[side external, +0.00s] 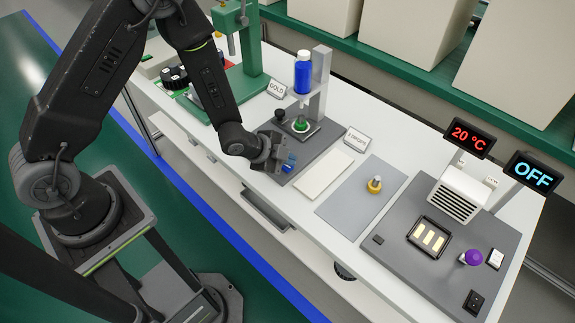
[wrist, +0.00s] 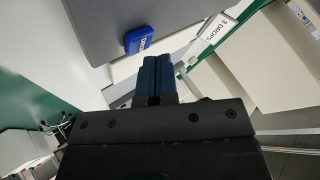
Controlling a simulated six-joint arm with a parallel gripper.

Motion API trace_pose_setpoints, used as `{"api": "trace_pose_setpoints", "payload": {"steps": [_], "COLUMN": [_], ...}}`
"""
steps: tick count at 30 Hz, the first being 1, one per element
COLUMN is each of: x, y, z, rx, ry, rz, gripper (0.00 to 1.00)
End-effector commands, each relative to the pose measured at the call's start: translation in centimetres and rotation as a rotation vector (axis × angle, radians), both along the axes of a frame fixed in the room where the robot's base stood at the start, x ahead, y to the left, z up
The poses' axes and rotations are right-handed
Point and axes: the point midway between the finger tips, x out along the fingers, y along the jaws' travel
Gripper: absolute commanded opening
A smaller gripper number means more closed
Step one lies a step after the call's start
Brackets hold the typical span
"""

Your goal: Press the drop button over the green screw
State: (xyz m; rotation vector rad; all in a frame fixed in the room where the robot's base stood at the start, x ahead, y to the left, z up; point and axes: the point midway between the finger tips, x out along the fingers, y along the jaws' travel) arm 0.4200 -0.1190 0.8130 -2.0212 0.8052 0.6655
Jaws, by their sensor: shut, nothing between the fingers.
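The drop button is a blue block with white lettering (wrist: 138,40) on the grey plate's edge in the wrist view. In the side view it is a small blue patch (side external: 291,157), partly hard to tell from my blue fingertips. The green screw (side external: 300,125) stands on the grey dispenser stand, below a blue bottle (side external: 302,76) with a white cap. My gripper (side external: 285,168) is shut and empty, close to the button at the front of the plate. In the wrist view my shut fingertips (wrist: 157,62) point just right of and below the button. I cannot tell whether they touch it.
A drops sign (side external: 356,139) stands right of the dispenser, and a white pad (side external: 323,174) lies in front. A yellow screw (side external: 374,185) stands on a grey mat. A heater unit and purple-topped screw (side external: 470,257) are far right. A green press (side external: 240,75) stands left.

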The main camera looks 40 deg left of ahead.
Motion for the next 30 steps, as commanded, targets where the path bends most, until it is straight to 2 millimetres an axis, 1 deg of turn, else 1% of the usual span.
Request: {"api": "trace_pose_setpoints", "payload": {"steps": [30], "x": [0.04], "y": [0.00], "z": [-0.87], "rx": [-0.001], "ry": [-0.001], "rz": [0.001], "gripper": [0.00]}}
